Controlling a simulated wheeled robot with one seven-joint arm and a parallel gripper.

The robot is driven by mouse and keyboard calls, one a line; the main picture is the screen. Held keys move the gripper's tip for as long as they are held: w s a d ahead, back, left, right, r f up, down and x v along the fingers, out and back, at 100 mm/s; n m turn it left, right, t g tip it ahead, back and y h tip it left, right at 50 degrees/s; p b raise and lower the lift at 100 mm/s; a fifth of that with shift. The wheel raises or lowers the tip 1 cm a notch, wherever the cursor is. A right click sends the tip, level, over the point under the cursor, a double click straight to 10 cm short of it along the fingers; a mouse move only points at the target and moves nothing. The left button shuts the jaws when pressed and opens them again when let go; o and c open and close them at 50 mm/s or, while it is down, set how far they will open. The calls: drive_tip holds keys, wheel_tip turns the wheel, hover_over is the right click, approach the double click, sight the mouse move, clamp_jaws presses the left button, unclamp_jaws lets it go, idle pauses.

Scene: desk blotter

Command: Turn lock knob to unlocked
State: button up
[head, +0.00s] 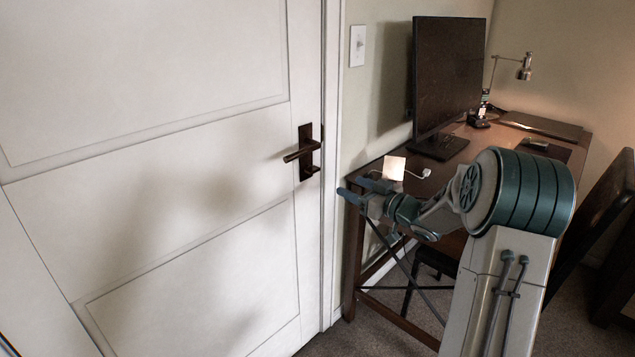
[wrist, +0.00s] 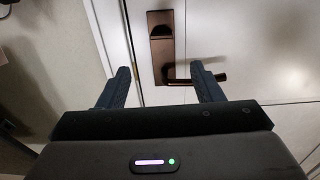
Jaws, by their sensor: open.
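The white door (head: 190,150) is on the left in the head view and looks closed. A dark bronze plate (head: 306,135) near its right edge carries a lever handle (head: 298,155), with the small lock knob (head: 312,170) just below it. In the wrist view the picture looks inverted: the lock knob (wrist: 160,31) is above the lever (wrist: 208,77). My gripper (head: 357,188) is open and empty, to the right of and slightly below the lock knob, pointing toward the door. Its two fingers (wrist: 160,70) are apart from the knob. The knob's exact turn is too small to read.
A dark chair (head: 595,215) is at right. A light switch (head: 357,45) is on the wall.

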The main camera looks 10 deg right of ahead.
sight(316, 170)
drive_tip(key=b+x, duration=0.1)
drive_tip(key=x, duration=1.2)
drive_tip(key=shift+w+a, duration=0.2)
drive_tip(key=shift+a, duration=0.15)
drive_tip(key=shift+b, duration=0.3)
drive_tip(key=c, duration=1)
